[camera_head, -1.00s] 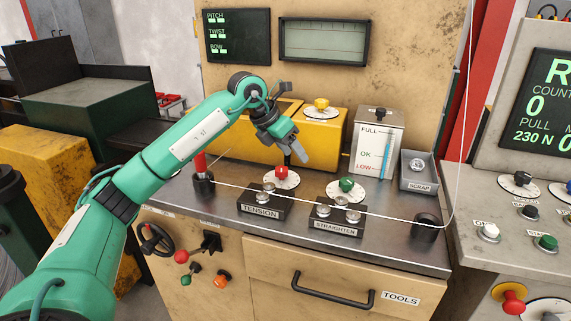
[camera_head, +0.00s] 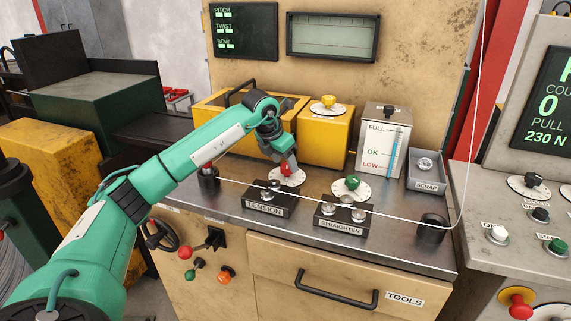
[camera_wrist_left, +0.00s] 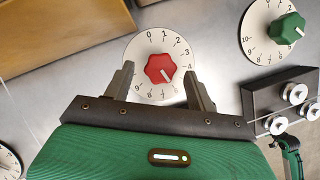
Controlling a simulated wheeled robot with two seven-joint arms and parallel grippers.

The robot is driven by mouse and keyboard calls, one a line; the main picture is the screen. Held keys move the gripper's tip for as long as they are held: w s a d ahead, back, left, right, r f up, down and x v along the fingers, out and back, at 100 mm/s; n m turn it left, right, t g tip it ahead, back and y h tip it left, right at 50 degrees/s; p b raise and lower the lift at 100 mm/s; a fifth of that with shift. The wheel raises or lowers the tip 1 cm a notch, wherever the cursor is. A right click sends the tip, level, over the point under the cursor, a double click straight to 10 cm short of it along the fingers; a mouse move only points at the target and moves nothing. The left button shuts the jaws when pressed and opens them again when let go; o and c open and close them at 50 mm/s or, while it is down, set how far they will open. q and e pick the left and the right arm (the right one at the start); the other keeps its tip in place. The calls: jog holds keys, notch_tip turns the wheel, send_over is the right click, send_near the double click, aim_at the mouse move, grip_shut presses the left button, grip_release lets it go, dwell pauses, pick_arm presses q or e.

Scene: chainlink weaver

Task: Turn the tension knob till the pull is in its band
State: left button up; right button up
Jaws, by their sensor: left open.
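The red tension knob (camera_wrist_left: 160,69) sits on a white numbered dial (camera_wrist_left: 150,50) in the left wrist view, its white mark pointing down and right. My left gripper (camera_wrist_left: 159,70) is open, one finger on either side of the knob; I cannot tell whether they touch it. In the head view my left gripper (camera_head: 287,168) is over the dial (camera_head: 290,178) and mostly hides the knob. The display (camera_head: 548,110) at the right reads a pull of 230 N. The TENSION roller block (camera_head: 268,200) stands in front of the dial, with the wire running past it.
A green knob (camera_head: 353,182) on its dial is to the right, behind the STRAIGHTEN block (camera_head: 341,217). A yellow case (camera_head: 325,135) stands behind. The scrap bin (camera_head: 427,171) is at the right. A small teal part (camera_wrist_left: 290,150) shows low right in the wrist view.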

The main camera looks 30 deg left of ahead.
pick_arm(q)
jog(key=shift+x, duration=0.8)
jog(key=shift+f, duration=0.1)
pick_arm(e)
jog(key=shift+s+f, duration=0.1)
jog(key=shift+f, duration=0.1)
pick_arm(q)
jog(key=shift+c, duration=0.3)
jog(key=c, duration=0.9)
jog(key=shift+d+n, duration=0.1)
jog(key=shift+n, duration=0.3)
jog(key=shift+w+n+y+p, duration=0.1)
jog(key=shift+n+y+p, duration=0.4)
jog(key=shift+n, duration=0.7)
jog(key=shift+d+n+y, duration=0.1)
jog(key=shift+n+y, duration=0.5)
jog(key=shift+n, duration=0.5)
pick_arm(e)
jog(key=shift+d+f, duration=0.15)
jog(key=shift+f, duration=0.9)
